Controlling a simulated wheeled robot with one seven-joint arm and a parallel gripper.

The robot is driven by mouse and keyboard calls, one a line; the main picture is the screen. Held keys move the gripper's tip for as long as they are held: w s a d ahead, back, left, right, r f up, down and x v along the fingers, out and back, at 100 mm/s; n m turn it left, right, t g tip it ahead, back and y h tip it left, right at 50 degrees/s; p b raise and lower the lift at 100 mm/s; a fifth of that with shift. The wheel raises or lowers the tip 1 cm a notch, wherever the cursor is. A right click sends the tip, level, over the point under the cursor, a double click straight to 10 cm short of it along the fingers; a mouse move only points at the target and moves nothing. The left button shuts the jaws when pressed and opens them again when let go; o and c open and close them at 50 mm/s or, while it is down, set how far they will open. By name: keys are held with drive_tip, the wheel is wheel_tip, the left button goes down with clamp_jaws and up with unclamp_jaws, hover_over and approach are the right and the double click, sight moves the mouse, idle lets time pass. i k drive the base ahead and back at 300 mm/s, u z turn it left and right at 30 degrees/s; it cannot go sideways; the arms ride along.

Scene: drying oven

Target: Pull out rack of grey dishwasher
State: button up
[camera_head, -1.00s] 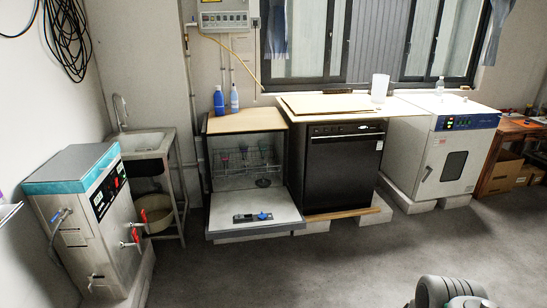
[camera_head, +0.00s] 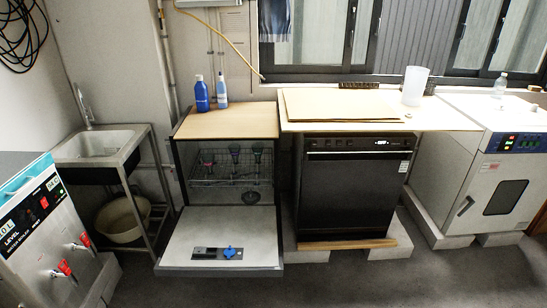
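The grey dishwasher (camera_head: 222,240) stands left of centre under a wooden top, its door folded down flat toward me. The inside of the door shows a dark detergent panel with a blue knob. The wire rack (camera_head: 225,173) sits inside the cavity and holds a few dark funnel-like pieces and a dark round item low at the right. The rack appears pushed in, behind the lowered door. My gripper is not in view.
A black closed dishwasher (camera_head: 347,190) stands just right. A sink (camera_head: 97,146) on a metal frame and a teal-topped machine (camera_head: 35,225) stand at left. A white oven (camera_head: 488,185) is at right. The floor (camera_head: 400,282) in front is clear.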

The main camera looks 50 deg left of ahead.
sight(231, 183)
drive_tip(key=u, duration=0.1)
drive_tip(key=i, duration=1.2)
drive_tip(key=u, duration=0.95)
drive_tip(key=i, duration=0.7)
drive_tip(key=u, duration=1.35)
drive_tip(key=i, duration=0.5)
drive_tip(key=u, duration=0.35)
